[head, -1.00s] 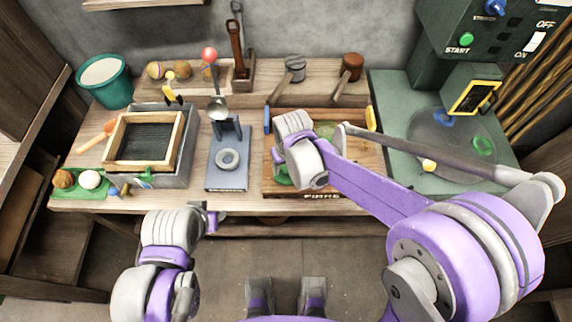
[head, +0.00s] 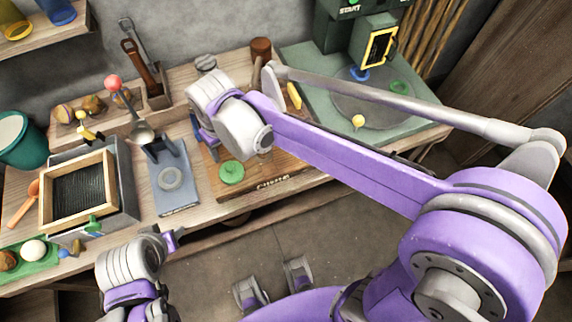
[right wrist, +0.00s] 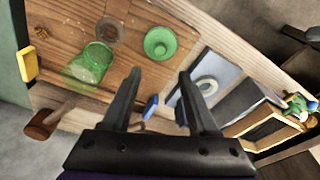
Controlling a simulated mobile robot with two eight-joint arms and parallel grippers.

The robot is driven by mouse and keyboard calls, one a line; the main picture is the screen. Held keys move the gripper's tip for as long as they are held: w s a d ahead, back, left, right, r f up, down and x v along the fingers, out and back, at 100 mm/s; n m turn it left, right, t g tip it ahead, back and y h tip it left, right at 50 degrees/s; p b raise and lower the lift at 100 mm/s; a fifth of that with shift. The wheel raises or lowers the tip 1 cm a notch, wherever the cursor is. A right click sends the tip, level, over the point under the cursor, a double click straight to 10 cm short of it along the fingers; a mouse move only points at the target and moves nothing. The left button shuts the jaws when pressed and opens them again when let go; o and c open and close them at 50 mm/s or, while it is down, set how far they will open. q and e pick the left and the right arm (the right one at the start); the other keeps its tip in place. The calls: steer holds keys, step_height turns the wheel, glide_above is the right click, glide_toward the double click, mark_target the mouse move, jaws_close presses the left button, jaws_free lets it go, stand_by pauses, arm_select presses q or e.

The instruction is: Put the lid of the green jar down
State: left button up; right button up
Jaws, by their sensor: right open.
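The green lid (head: 231,172) lies flat near the front of the wooden board, with no gripper touching it. It also shows in the right wrist view (right wrist: 160,43), beyond my fingertips. The translucent green jar (right wrist: 90,62) is on the same board, left of the lid in that view. In the head view my right arm hides the jar. My right gripper (right wrist: 159,72) is open and empty, its two dark fingers apart above the board. My left gripper (head: 170,240) is low at the front, in front of the bench; its finger opening is not clear.
The wooden board (head: 282,180) has a yellow end piece (right wrist: 27,65) and a blue one (right wrist: 150,107). A blue-grey stand (head: 175,192) is left of it, then a framed screen box (head: 80,190). A green machine with a round plate (head: 385,105) stands right.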

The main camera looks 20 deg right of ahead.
steer(key=s+d+f+m+t, duration=0.1)
steer(key=s+d+m, duration=0.1)
steer(key=s+d, duration=0.5)
steer(key=s+d+f+m+t, duration=0.2)
steer(key=s+d, duration=0.5)
steer(key=d, duration=0.2)
steer(key=shift+s+d+f+t+h, duration=0.25)
steer(key=shift+s+d+t+h, duration=0.05)
steer(key=shift+s+d, duration=0.1)
steer(key=r+p, duration=0.1)
steer(key=r, duration=0.1)
steer(key=w+r+p, duration=0.1)
steer(key=p, duration=0.1)
steer(key=shift+r, duration=0.4)
